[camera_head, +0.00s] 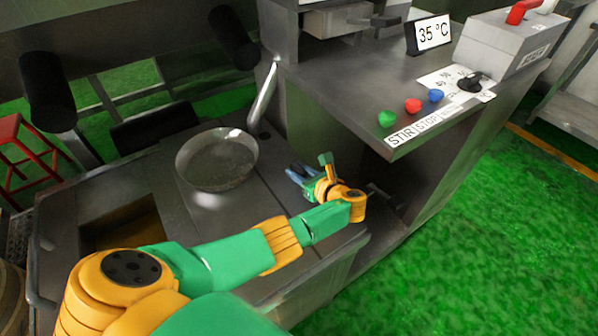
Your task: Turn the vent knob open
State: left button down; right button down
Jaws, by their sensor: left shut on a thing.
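My left arm reaches in from the bottom left, and its left gripper (302,176) is over the grey metal bench, just right of the round pan. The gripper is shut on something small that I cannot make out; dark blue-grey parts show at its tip. No knob is clearly marked as the vent knob. A black knob (474,83) sits on a white dial plate (452,80) on the console top, well apart from the gripper. My right gripper is not in view.
A round metal pan (217,160) is set in the bench. A grey box (505,42) has a red handle. Green floor (480,220) is clear at right.

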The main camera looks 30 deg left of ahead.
aim_at(305, 175)
pick_arm(q)
jog(key=c, duration=1)
grip_release()
jog(key=shift+a+r, duration=0.1)
jog(key=shift+r, duration=0.05)
jog(key=o, duration=0.4)
jog(key=shift+a, duration=0.1)
jog(key=shift+c, duration=0.2)
jog(key=p+v, duration=0.2)
jog(key=v, duration=0.4)
jog(key=shift+s+d+r, duration=0.1)
jog(key=shift+d, duration=0.4)
